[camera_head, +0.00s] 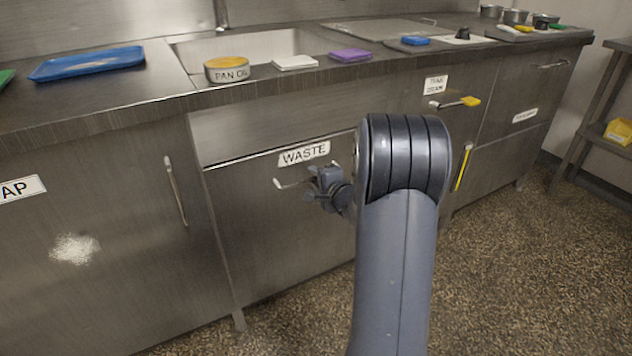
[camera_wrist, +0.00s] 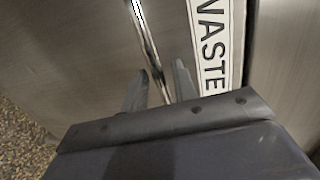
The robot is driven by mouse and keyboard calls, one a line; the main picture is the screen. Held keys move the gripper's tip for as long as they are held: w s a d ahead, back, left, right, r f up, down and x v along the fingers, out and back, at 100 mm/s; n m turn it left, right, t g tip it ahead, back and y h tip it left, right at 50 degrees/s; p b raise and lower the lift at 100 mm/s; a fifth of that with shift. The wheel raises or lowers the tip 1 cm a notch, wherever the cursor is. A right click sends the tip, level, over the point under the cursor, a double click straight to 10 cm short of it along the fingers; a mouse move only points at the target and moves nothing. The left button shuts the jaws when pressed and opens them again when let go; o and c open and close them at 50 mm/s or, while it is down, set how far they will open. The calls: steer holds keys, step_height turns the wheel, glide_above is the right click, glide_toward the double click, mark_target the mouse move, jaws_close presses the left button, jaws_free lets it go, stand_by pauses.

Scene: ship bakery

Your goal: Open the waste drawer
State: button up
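The waste drawer (camera_head: 262,235) is a steel front under the sink with a white WASTE label (camera_head: 304,153). Its front looks flush with the counter unit, so it appears closed. Its bar handle (camera_head: 288,184) sits just below the label, and the right part is hidden by my gripper (camera_head: 322,188). In the wrist view, the handle (camera_wrist: 147,35) runs down between the two fingers of my gripper (camera_wrist: 160,80). The fingers are apart, one on each side of the bar, with small gaps visible. The label (camera_wrist: 212,45) is right of them.
A steel cabinet door (camera_head: 110,240) with a vertical handle is at left. The counter above holds a blue tray (camera_head: 88,63), a PAN OIL tin (camera_head: 227,70) and cloths. Other drawers (camera_head: 520,85) lie to the right. The speckled floor (camera_head: 530,270) in front is clear.

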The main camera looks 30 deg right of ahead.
steer(key=shift+w, duration=0.15)
jaws_close()
stand_by(0.4)
